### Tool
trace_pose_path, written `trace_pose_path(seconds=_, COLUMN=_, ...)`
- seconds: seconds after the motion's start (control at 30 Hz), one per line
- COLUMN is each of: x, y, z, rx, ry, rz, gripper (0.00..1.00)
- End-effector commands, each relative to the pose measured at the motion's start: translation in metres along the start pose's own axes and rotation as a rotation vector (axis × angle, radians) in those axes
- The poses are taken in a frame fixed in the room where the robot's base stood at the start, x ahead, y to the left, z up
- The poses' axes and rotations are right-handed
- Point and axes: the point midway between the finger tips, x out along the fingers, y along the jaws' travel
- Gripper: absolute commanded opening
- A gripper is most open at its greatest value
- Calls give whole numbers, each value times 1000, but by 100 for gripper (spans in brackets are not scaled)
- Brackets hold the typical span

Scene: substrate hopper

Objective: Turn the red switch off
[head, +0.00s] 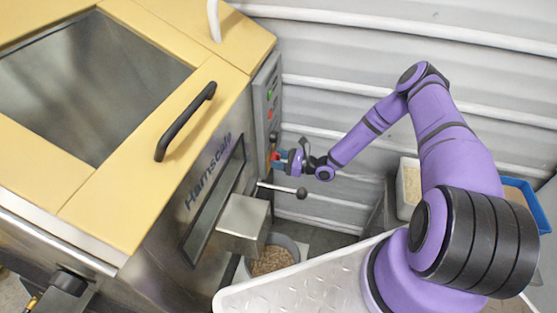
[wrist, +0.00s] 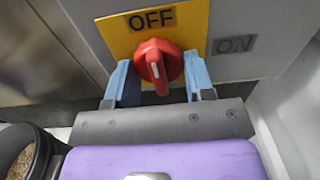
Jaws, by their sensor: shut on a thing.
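The red switch (wrist: 160,62) is a rotary knob on a yellow plate (wrist: 190,25) on the grey control panel. In the wrist view, the OFF label (wrist: 152,19) is above the knob and the ON label (wrist: 235,44) is to its right. The white mark on the knob points up, leaning slightly left, toward OFF. My gripper (wrist: 158,72) is shut on the red switch, with one blue finger at each side. In the head view, my gripper (head: 284,158) is at the lower part of the panel, and the red switch (head: 275,156) shows only slightly.
The yellow-topped hopper (head: 120,205) fills the left, with a black handle (head: 186,122). A lever with a black ball (head: 301,193) sticks out below my gripper. A bucket of pellets (head: 272,262) stands under the metal spout (head: 243,222). A ribbed wall is behind.

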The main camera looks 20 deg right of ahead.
Motion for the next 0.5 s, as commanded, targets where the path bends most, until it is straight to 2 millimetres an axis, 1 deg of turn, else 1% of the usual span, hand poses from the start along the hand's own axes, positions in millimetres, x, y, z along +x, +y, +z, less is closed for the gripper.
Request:
trace_pose_path(seconds=0.37, x=-2, y=0, z=-2, rx=-4, ry=4, rz=0, gripper=25)
trace_pose_path(seconds=0.4, x=-2, y=0, z=-2, rx=-4, ry=4, rz=0, gripper=53)
trace_pose_path(seconds=0.47, x=-2, y=0, z=-2, rx=-4, ry=4, rz=0, gripper=67)
trace_pose_path(seconds=0.5, x=-1, y=0, z=-1, rx=-4, ry=3, rz=0, gripper=72)
